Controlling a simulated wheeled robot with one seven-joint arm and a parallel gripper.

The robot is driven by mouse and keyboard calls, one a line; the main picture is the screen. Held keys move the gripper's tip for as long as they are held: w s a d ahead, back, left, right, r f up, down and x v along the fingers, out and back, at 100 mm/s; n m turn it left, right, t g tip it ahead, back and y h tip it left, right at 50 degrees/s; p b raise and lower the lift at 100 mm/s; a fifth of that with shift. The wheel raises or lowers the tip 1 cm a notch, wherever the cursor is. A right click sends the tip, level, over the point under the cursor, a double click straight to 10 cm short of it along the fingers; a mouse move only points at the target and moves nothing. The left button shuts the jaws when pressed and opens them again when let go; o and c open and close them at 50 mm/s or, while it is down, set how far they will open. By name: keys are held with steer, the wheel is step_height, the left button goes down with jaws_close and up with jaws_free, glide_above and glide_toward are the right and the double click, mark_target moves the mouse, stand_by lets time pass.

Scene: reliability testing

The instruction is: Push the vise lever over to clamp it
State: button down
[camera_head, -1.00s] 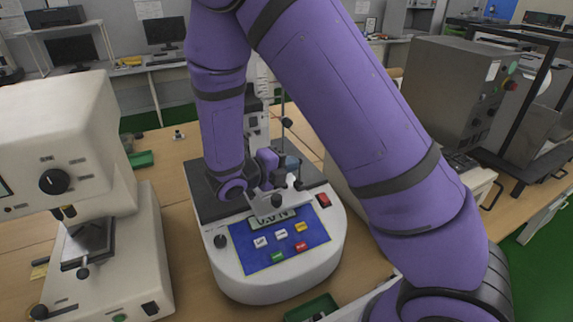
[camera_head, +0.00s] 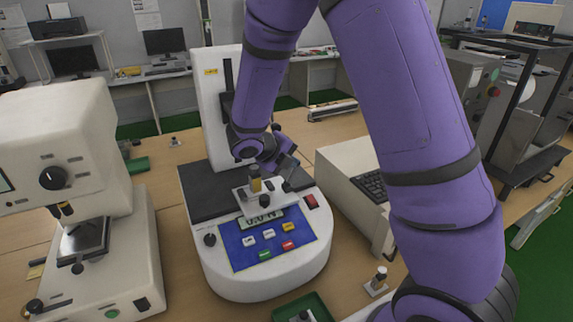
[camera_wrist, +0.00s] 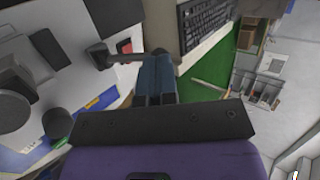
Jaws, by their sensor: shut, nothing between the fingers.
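The vise (camera_head: 243,200) is a small silver block on the front of the white force tester (camera_head: 225,275), just behind its display. A brass-coloured piece (camera_head: 255,181) stands upright in it. My gripper (camera_head: 290,178) is at the vise's right side, low over the tester, pointing down and tilted. In the wrist view its blue-grey fingers (camera_wrist: 157,75) are together with nothing between them. A metal lever rod with a black knob (camera_wrist: 98,55) runs from the left up to the fingertips; I cannot tell whether they touch.
A white machine (camera_head: 75,150) stands at left. A beige box with a keyboard (camera_head: 371,187) is close on the right. A green tray (camera_head: 318,306) and a small fixture (camera_head: 377,282) lie in front. The tester's column (camera_head: 222,100) rises behind the vise.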

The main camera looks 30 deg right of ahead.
steer(key=d+y, duration=0.2)
steer(key=shift+d+f+y, duration=0.1)
steer(key=shift+f+y, duration=0.1)
steer(key=shift+y, duration=0.1)
steer(key=shift+d+f+m+y, duration=0.4)
steer(key=shift+d+y, duration=0.3)
steer(key=shift+y, duration=0.5)
steer(key=shift+a, duration=0.1)
steer(key=shift+a+f, duration=0.35)
steer(key=shift+a, duration=0.3)
